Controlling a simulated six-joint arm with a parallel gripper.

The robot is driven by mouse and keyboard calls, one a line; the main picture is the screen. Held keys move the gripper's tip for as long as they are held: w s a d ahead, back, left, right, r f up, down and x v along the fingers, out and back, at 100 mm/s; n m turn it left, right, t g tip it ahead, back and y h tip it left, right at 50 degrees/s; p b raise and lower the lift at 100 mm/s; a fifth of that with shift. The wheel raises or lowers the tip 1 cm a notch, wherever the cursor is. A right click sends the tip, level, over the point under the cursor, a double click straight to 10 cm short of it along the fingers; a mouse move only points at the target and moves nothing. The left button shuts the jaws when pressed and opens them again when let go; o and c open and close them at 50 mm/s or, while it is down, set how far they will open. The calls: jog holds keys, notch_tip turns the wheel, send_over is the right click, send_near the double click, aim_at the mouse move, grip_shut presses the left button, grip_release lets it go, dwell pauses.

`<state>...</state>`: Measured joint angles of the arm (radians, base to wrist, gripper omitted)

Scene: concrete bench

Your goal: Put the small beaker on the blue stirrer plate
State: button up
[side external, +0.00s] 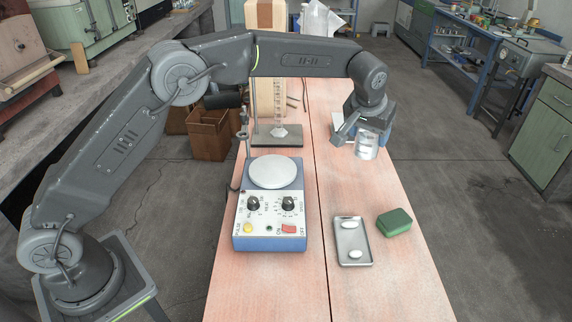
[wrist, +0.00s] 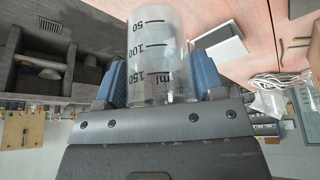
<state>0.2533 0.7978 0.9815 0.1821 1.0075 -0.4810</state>
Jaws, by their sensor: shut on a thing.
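The small beaker (side external: 367,146) is clear glass and hangs from my gripper (side external: 365,128) above the right side of the bench. In the wrist view the beaker (wrist: 158,52) shows its volume marks between the two blue fingers of my gripper (wrist: 158,85), which are shut on it. The blue stirrer plate (side external: 270,217) stands on the bench to the left of the beaker and nearer the camera. Its round white top (side external: 273,172) is bare, and its front has knobs and coloured switches.
A metal tray (side external: 352,242) with two white stir bars and a green box (side external: 394,222) lie on the bench right of the stirrer. The bench's right edge is near the beaker.

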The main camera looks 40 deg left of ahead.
jog(key=s+a+r+n+g+y, duration=0.2)
jog(key=s+a+r+n+y, duration=0.1)
jog(key=s+a+n, duration=0.5)
notch_tip(320, 180, up, 3)
jog(key=n+g, duration=0.4)
jog(key=n, duration=0.9)
send_over(273, 168)
jog(key=shift+y, duration=0.3)
notch_tip(273, 168, down, 9)
jog(key=shift+f, duration=0.1)
jog(key=shift+f, duration=0.1)
jog(key=o, duration=1)
